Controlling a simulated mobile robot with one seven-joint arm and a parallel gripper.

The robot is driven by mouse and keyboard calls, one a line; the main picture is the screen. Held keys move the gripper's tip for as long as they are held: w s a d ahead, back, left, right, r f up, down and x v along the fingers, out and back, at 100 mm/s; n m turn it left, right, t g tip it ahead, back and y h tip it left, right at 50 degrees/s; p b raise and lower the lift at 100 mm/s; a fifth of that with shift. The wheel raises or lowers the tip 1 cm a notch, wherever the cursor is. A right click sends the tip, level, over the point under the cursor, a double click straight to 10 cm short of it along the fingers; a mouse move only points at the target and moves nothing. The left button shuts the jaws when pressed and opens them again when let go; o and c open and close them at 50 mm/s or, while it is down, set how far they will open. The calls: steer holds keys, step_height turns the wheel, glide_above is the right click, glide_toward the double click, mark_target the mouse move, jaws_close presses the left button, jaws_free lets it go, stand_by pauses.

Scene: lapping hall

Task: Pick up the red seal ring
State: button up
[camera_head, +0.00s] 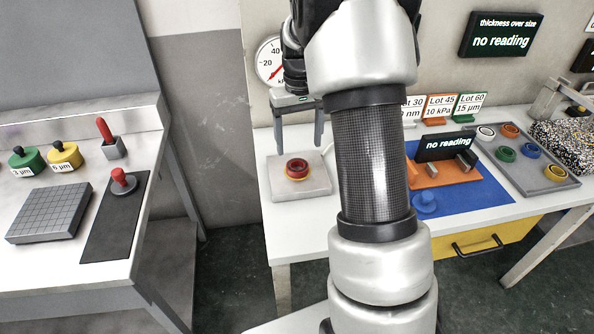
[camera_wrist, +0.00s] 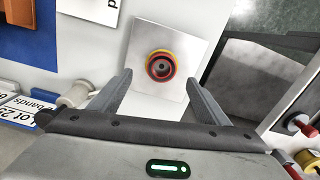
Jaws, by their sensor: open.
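The red seal ring (camera_head: 297,164) lies on a pale square plate (camera_head: 315,187) on the right-hand table, left of my arm. A yellow-orange ring shows around its lower edge, and its middle is dark. The wrist view shows the red ring (camera_wrist: 161,57) on the same plate (camera_wrist: 192,47), just beyond the fingertips. My gripper (camera_head: 298,147) points down above the plate, its two fingers apart and empty. In the wrist view, the fingers of my gripper (camera_wrist: 157,77) stand to the left and right of the ring, with the ring beyond them.
A grey tray (camera_head: 556,184) with several coloured rings stands at the right. A blue mat (camera_head: 475,198) carries an orange fixture (camera_head: 437,176) and a blue knob (camera_head: 425,203). A gauge (camera_head: 268,60) is behind my gripper. The left table holds knobbed weights (camera_head: 64,155) and a grooved block (camera_head: 48,213).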

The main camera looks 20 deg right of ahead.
mark_target(297, 160)
steer(key=shift+w+a+f+b, duration=0.1)
steer(key=shift+f+b, duration=0.3)
steer(key=shift+f, duration=1.35)
steer(key=shift+w+a+f+b, duration=0.1)
steer(key=shift+f+b, duration=0.25)
steer(key=shift+f, duration=1.4)
steer(key=c, duration=1.2)
